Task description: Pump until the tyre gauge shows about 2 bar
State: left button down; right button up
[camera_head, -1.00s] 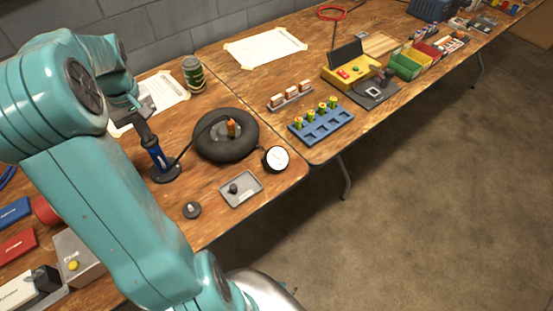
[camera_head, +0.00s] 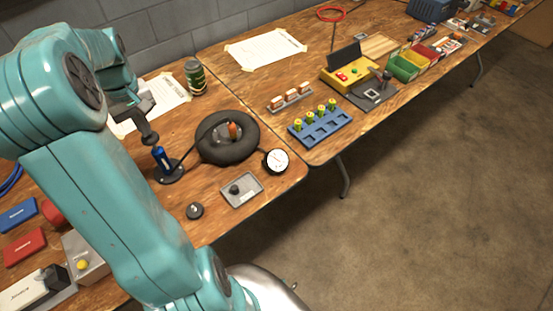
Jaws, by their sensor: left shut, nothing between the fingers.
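The blue hand pump (camera_head: 162,158) stands on a dark round foot on the wooden table, with a dark rod and handle above the blue barrel. My left gripper (camera_head: 142,114) is shut with nothing between its fingers, close above the pump's handle; I cannot tell whether it touches it. The black tyre (camera_head: 211,154) lies flat to the right of the pump, with an orange piece (camera_head: 233,131) at its middle. The round white gauge (camera_head: 278,160) lies beside the tyre at the table's edge. Its needle is too small to read. My right gripper is out of view.
A grey tray (camera_head: 248,194) and a small dark knob (camera_head: 194,211) lie in front of the tyre. A green can (camera_head: 195,77) stands behind it. A blue battery holder (camera_head: 341,119) is on the second table. Red and blue boxes lie lower left.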

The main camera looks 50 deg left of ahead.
pick_arm(q)
jog(key=shift+f+b, duration=1.3)
jog(key=shift+f, duration=0.45)
jog(key=shift+r+p, duration=1.65)
jog(key=shift+r, duration=0.15)
jog(key=shift+f, duration=0.2)
jog(key=shift+f+b, duration=1.25)
jog(key=shift+f, duration=0.25)
jog(key=shift+r+p, duration=1.45)
jog(key=shift+r, duration=0.3)
